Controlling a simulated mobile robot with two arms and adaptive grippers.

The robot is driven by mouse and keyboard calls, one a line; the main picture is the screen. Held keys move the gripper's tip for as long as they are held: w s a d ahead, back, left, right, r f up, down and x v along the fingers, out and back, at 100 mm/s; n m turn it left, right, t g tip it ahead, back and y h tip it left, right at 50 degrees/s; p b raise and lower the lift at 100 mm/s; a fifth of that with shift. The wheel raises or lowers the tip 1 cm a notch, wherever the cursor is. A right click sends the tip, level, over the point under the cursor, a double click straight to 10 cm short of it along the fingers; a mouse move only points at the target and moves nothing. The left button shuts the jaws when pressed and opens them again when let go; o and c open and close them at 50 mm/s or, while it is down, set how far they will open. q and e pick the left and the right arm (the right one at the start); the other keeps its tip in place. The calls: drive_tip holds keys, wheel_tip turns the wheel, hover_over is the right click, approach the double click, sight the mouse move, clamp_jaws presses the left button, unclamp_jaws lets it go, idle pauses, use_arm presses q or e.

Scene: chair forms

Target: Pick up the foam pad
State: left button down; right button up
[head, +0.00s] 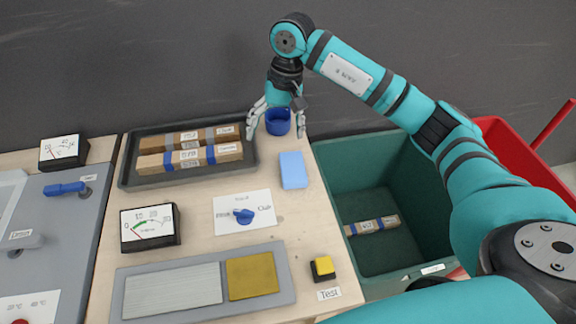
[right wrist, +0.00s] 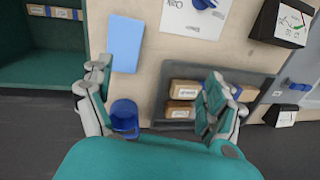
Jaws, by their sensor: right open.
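The foam pad, a light blue flat rectangle (head: 293,170), lies on the wooden table right of the middle, in front of the blue cup. In the right wrist view the pad (right wrist: 125,44) lies flat, near the left finger and outside the gap between the fingers. My right gripper (head: 276,133) is open and empty, above the back of the table around the blue cup's place in the picture. It points down, and its spread fingers (right wrist: 155,92) also show in the right wrist view. It is apart from the pad. My left gripper is not in view.
A blue cup (head: 278,126) stands behind the pad. A dark tray (head: 128,172) with wrapped bars is to the left. A white card with a blue knob (head: 242,216) lies front left of the pad. A green bin (head: 345,185) is right of the table. Bare wood surrounds the pad.

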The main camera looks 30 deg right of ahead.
drive_tip(key=d+h, duration=0.2)
drive_tip(key=d, duration=0.3)
drive_tip(key=p, duration=0.4)
hover_over(293, 166)
wheel_tip(293, 166, down, 10)
drive_tip(key=shift+r, duration=0.2)
drive_tip(key=shift+f, duration=0.85)
wheel_tip(293, 166, down, 4)
drive_tip(key=shift+r+p, duration=0.15)
drive_tip(key=shift+p, duration=1.05)
drive_tip(key=shift+f, duration=0.5)
drive_tip(key=c, duration=1)
